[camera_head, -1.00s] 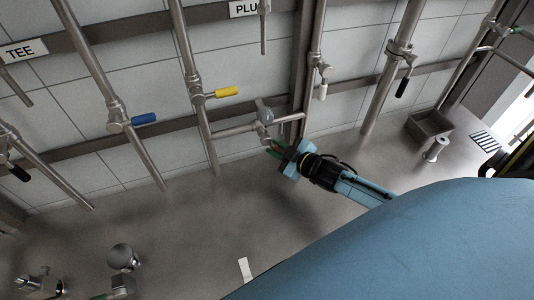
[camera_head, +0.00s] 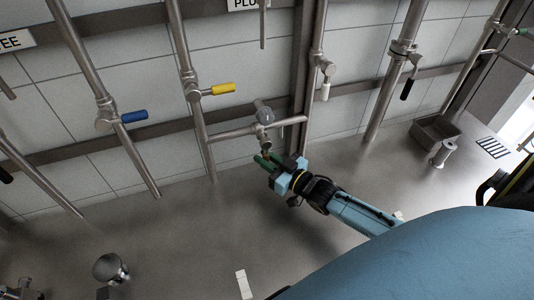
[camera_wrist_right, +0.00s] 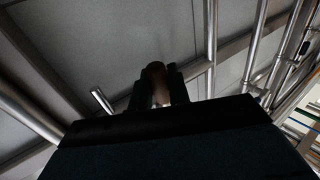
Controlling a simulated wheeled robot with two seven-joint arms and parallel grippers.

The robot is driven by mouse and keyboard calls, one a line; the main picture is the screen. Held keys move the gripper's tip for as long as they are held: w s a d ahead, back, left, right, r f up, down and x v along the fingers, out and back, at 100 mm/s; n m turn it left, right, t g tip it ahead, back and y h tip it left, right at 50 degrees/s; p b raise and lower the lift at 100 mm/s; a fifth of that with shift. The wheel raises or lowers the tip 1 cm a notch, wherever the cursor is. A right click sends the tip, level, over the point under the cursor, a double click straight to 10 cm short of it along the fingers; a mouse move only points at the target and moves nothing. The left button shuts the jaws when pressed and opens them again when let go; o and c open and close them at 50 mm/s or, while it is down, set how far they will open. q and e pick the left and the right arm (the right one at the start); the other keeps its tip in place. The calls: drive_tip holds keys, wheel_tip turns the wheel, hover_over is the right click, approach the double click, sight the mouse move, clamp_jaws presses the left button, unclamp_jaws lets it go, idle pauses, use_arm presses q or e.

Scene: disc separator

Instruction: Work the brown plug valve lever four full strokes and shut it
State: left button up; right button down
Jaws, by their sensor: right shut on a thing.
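The plug valve (camera_head: 264,116) sits on a short horizontal pipe low on the tiled wall, near the middle of the head view. My right gripper (camera_head: 266,161) is just below it, its green fingers pointing up and left toward the valve. In the right wrist view the brown lever (camera_wrist_right: 156,72) stands between the two dark fingers, which are shut on it. In the head view the lever is largely hidden by the fingers. My left gripper is not in view.
A yellow-handled valve (camera_head: 222,89) and a blue-handled valve (camera_head: 134,116) are on pipes to the left. A white-handled valve (camera_head: 325,91) and a black-handled valve (camera_head: 406,88) are to the right. The grey floor (camera_head: 200,240) below is mostly clear.

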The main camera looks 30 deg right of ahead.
drive_tip(key=s+d+r+n+g+h+p, duration=0.1)
drive_tip(key=d+r+n+g+h+p, duration=0.4)
drive_tip(key=n+h+p, duration=0.3)
drive_tip(key=shift+s+d+r+n+g+p, duration=0.3)
drive_tip(key=shift+d+r+n+g+p, duration=0.25)
drive_tip(key=shift+n+p, duration=2.15)
drive_tip(key=shift+f+m+p, duration=0.1)
drive_tip(key=shift+m+p, duration=0.35)
drive_tip(key=shift+m, duration=0.05)
